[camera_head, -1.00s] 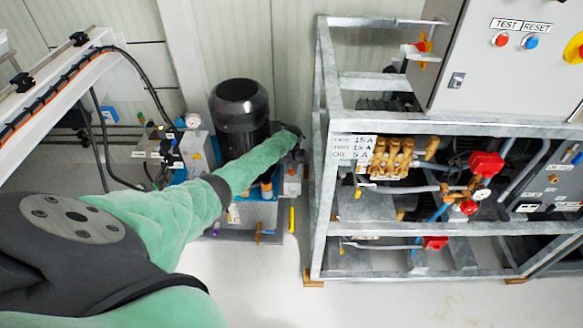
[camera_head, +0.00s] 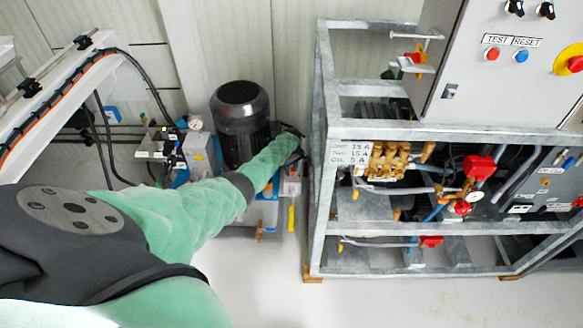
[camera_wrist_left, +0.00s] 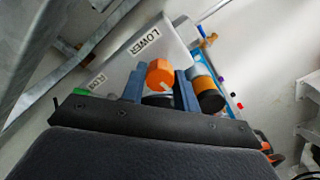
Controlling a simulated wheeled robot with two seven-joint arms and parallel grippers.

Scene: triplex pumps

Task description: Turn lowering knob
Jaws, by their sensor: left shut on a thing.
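The lowering knob (camera_wrist_left: 160,74) is orange with a pale mark and sits by a "LOWER" label (camera_wrist_left: 144,41) on a grey box. My left gripper (camera_wrist_left: 160,88) has its two blue fingers on either side of the knob and is shut on it. In the head view my left arm reaches to the small grey box (camera_head: 291,186) beside the dark motor (camera_head: 240,120). There the dark gripper (camera_head: 294,150) is partly hidden by my green sleeve, and the knob is hidden. My right gripper is not in view.
A galvanised frame (camera_head: 320,200) with pumps and red valves stands close to the right of the gripper. A grey control cabinet (camera_head: 490,80) is on it. A white beam with cables (camera_head: 60,90) is at the left. The floor (camera_head: 400,300) in front is clear.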

